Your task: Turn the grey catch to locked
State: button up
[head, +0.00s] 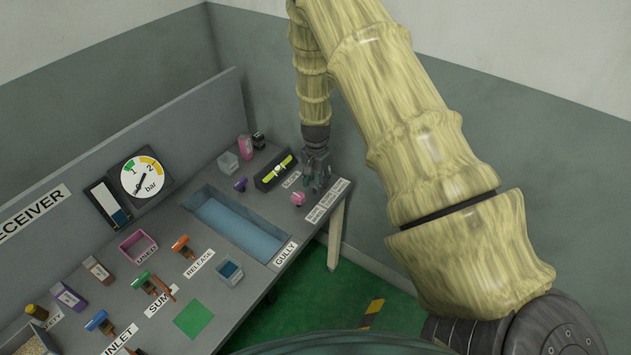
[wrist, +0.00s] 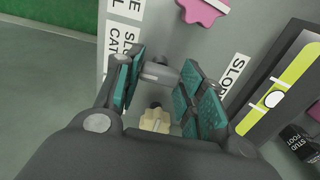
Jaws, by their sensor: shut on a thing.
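My gripper (head: 316,178) points down at the far right end of the bench in the head view. In the wrist view my gripper (wrist: 160,78) has its teal pads on either side of the grey catch (wrist: 158,71), a short grey bar, and is shut on it. The catch lies beside a partly covered white label reading "SL… CAT…". In the head view the gripper hides the catch. Which way the catch's locked position lies cannot be told.
A cream star knob (wrist: 155,121) sits close by, between the fingers in the wrist view. A pink star knob (head: 298,199) is nearby. A dark case with a yellow-green level (head: 275,171) stands to the left. The blue gully (head: 236,226) is farther left.

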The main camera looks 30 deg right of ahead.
aim_at(316, 183)
jog(key=shift+w+d+r, duration=0.1)
jog(key=o, duration=1)
notch_tip(316, 183, up, 12)
jog(key=shift+f, duration=0.1)
dwell(0.6)
